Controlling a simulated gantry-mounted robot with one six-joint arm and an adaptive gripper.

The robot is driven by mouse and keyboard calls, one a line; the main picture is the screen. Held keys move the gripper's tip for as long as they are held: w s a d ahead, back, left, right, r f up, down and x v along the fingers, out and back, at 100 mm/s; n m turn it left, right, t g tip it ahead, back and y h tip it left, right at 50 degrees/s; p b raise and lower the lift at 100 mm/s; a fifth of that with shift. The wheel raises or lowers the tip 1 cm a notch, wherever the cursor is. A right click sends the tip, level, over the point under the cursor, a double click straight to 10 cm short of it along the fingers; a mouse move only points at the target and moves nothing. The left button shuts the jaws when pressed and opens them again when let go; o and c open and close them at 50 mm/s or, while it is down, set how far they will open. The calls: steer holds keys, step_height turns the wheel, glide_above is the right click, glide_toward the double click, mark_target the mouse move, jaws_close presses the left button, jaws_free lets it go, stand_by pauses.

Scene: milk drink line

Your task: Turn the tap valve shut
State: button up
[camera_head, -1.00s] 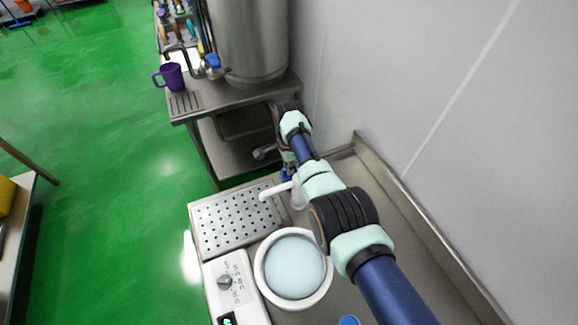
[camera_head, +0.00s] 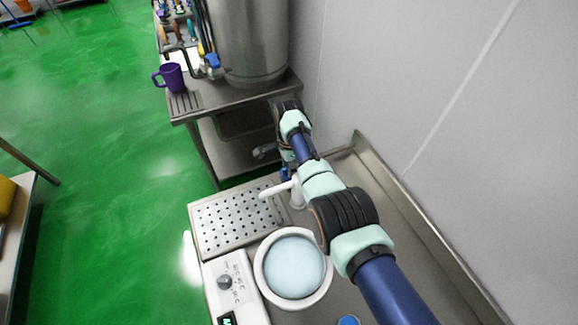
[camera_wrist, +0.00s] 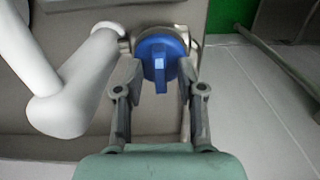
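A blue tap valve handle (camera_wrist: 159,57) with a raised middle ridge sits on a metal valve body in the wrist view. The ridge points down the picture, towards my gripper. My gripper (camera_wrist: 160,72) is open, with one fingertip on each side of the handle. The fingers are apart from the ridge; whether a tip touches the handle's rim I cannot tell. A white tap pipe (camera_wrist: 63,110) stands just left of the fingers. In the head view the white tap spout (camera_head: 278,188) reaches over the worktop, and my arm largely hides the valve area.
Below the spout are a perforated drain tray (camera_head: 235,222), a white-rimmed round bowl (camera_head: 262,285) and a white control box (camera_head: 238,293). A purple mug (camera_head: 172,77) and steel tank (camera_head: 252,40) stand on the farther table. A grey wall (camera_head: 440,90) is close on the right.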

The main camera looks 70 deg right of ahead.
step_height(320, 180, up, 12)
stand_by(0.3)
steer(key=shift+f, duration=0.15)
